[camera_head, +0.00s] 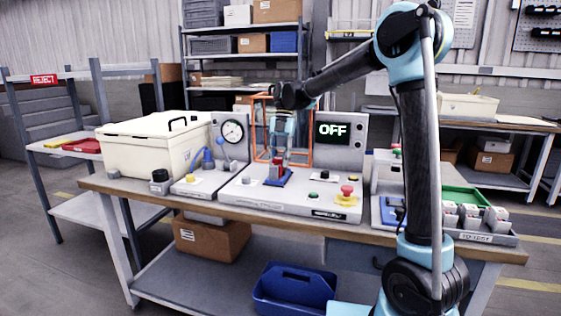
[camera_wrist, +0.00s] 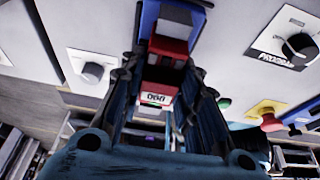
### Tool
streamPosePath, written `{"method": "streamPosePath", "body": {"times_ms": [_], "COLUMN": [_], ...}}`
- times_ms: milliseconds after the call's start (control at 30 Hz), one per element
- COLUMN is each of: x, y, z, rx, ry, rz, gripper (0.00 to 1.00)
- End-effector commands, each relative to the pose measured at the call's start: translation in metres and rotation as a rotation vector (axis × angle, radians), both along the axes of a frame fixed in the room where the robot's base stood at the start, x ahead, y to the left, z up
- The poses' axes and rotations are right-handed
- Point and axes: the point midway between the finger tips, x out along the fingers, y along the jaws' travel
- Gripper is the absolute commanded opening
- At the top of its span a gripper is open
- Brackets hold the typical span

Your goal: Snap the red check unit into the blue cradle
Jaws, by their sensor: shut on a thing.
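The red check unit (camera_head: 278,167) is upright between the fingers of my gripper (camera_head: 280,156), at the blue cradle (camera_head: 278,181) on the grey test bench. In the wrist view, the red check unit (camera_wrist: 167,48) shows a grey block and a small white display. My gripper (camera_wrist: 162,75) is shut on it, one finger on each side. The blue cradle (camera_wrist: 149,14) shows around the unit's far end. I cannot tell whether the unit is fully seated in it.
An orange frame (camera_head: 310,145) and an OFF screen (camera_head: 332,132) stand behind. A gauge panel (camera_head: 232,132) is at left. A yellow-and-red button (camera_head: 347,192) is at the front right. A green tray (camera_head: 462,198) and several grey units are farther right.

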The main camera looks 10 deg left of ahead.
Motion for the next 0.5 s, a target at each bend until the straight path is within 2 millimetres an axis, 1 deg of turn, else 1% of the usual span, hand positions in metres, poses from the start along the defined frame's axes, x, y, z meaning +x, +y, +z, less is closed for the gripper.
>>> {"method": "streamPosePath", "body": {"times_ms": [67,100,200,500], "x": [0.0001,0.0001,0.0002,0.0004], "y": [0.0004,0.0004,0.0003,0.0001], "z": [0.0009,0.0009,0.0007,0.0002], "rx": [0.002,0.002,0.002,0.001], "ry": [0.002,0.002,0.002,0.001], "rz": [-0.001,-0.001,-0.001,0.000], "gripper": [0.00,0.34,0.53,0.53]}}
